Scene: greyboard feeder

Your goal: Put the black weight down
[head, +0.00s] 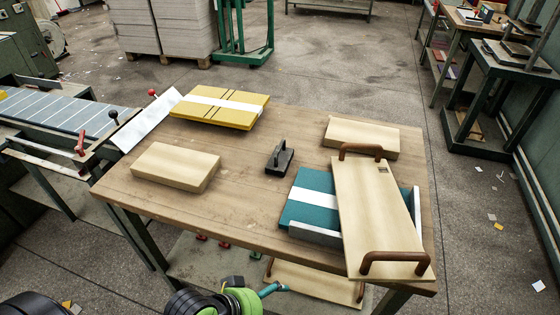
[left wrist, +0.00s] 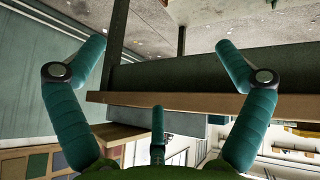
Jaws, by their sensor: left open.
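The black weight (head: 279,158), a dark block with a handle on top, stands upright on the wooden table (head: 240,215), near the middle of its top. No gripper touches it. My left gripper (head: 268,288) is low at the bottom of the head view, in front of the table's near edge and away from the weight. In the left wrist view my left gripper (left wrist: 160,48) has its teal fingers spread wide with nothing held. The weight cannot be made out there. My right gripper is not in view.
A yellow stack (head: 222,105), pale blocks (head: 176,166) (head: 375,138) and a teal stack (head: 312,190) lie on the table. A board with two brown handles (head: 375,215) leans over the teal stack. The table edge (left wrist: 200,105) crosses the left wrist view.

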